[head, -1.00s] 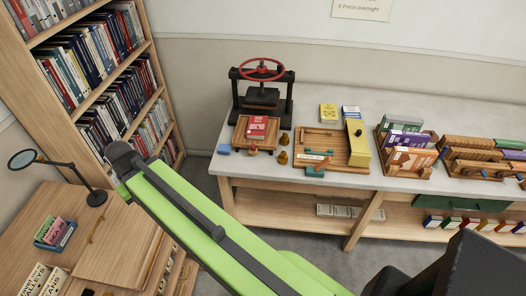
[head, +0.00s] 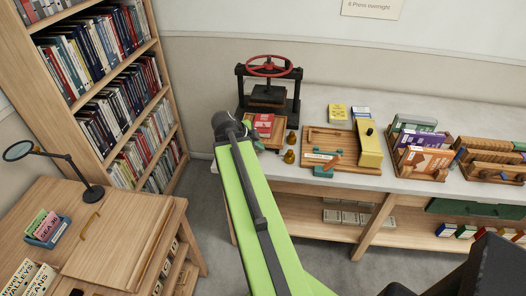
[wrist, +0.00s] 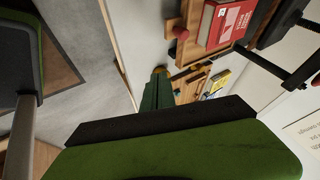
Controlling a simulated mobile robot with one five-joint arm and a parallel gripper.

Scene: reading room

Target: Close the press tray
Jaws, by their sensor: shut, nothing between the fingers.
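The black press with a red wheel (head: 270,66) stands at the back left of the bench. Its wooden tray (head: 279,132) sticks out in front of it, with a red book (head: 264,121) lying on it. My arm covers the tray's left and front parts in the head view. In the wrist view the tray (wrist: 190,22), the red book (wrist: 219,24), a red knob (wrist: 181,33) on the tray's front and the press's black frame (wrist: 280,25) show. My gripper (wrist: 156,82) is shut and empty, apart from the tray front.
Brass weights (head: 290,147) stand close right of the tray. A wooden board (head: 325,141) and a yellow block (head: 369,145) lie further right, then book racks (head: 425,150).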

